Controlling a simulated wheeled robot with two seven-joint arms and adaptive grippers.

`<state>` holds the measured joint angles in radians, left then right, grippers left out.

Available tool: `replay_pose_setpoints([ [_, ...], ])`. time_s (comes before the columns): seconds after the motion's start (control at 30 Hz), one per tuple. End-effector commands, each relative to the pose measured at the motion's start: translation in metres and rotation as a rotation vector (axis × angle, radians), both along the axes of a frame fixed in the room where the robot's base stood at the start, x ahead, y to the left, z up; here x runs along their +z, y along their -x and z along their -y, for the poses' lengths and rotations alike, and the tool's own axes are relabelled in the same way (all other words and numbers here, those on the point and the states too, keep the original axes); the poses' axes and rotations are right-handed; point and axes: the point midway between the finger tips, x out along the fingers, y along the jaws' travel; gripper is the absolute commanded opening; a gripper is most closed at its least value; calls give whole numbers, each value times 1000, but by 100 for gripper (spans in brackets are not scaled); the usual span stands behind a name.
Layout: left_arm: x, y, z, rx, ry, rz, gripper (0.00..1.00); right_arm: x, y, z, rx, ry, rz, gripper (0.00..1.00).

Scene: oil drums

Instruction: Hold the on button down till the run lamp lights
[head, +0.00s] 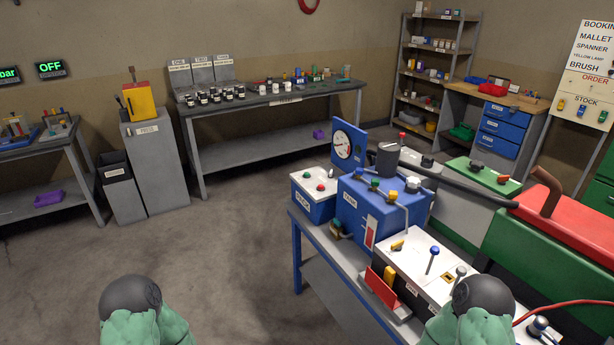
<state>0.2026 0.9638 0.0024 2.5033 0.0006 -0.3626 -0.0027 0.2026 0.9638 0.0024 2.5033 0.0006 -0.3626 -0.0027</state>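A small blue box (313,208) with a white top stands at the left end of the blue-framed bench. On its top are a green button (333,174) and a red button (320,187). Their lettering is too small to read, so I cannot tell for sure which is the on button. I cannot pick out a run lamp for certain or tell whether one is lit. Only green and dark grey parts of my two arms show at the bottom edge. Neither gripper is in view.
A larger blue box (382,218) with coloured knobs and a round gauge (343,144) stand close to the small box. A white unit with levers (415,265) sits nearer. A wall display (50,69) reads OFF. The floor (235,235) left of the bench is clear.

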Motion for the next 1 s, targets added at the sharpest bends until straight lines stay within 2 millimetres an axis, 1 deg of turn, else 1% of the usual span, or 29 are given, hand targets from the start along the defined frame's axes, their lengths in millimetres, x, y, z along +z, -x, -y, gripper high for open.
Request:
replay_pose_setpoints([
  [0.93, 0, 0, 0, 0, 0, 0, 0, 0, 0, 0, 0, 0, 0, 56],
  [1.0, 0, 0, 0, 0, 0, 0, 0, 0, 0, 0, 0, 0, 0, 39],
])
